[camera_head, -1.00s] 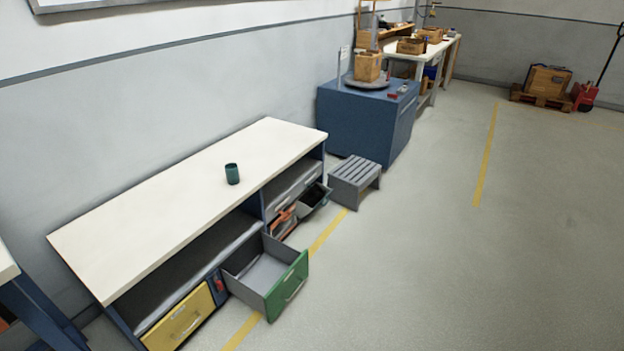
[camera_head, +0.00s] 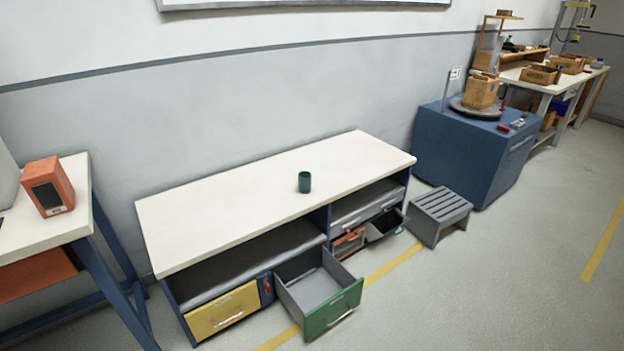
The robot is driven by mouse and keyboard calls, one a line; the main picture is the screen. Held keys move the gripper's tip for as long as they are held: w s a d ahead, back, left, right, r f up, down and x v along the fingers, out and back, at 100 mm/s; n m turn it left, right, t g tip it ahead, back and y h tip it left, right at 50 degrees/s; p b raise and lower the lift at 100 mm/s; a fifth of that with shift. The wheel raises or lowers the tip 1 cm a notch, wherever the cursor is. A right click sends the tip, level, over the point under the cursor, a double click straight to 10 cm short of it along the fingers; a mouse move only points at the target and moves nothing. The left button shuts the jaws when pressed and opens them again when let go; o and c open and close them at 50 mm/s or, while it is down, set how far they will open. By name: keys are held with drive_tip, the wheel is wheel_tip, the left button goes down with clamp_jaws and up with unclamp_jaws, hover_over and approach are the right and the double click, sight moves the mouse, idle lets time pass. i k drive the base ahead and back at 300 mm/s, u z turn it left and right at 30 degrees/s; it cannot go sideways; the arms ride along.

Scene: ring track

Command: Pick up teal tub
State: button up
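The teal tub (camera_head: 304,182) is a small dark teal cup standing upright on the white top of a long bench (camera_head: 222,214). It sits right of the middle of the bench top, with clear surface around it. My gripper does not show in the head view.
Below the bench top, a green-fronted drawer (camera_head: 334,308) is pulled out and looks empty. A yellow drawer (camera_head: 222,310) is beside it. A grey step stool (camera_head: 438,214) and a blue cabinet (camera_head: 465,155) stand at right. An orange box (camera_head: 48,187) sits on the left table.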

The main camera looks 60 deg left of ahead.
sight(305, 183)
drive_tip(key=u, duration=0.25)
drive_tip(key=i, duration=1.75)
drive_tip(key=u, duration=0.75)
drive_tip(key=i, duration=0.9)
drive_tip(key=u, duration=1.65)
drive_tip(key=i, duration=0.75)
drive_tip(key=u, duration=0.8)
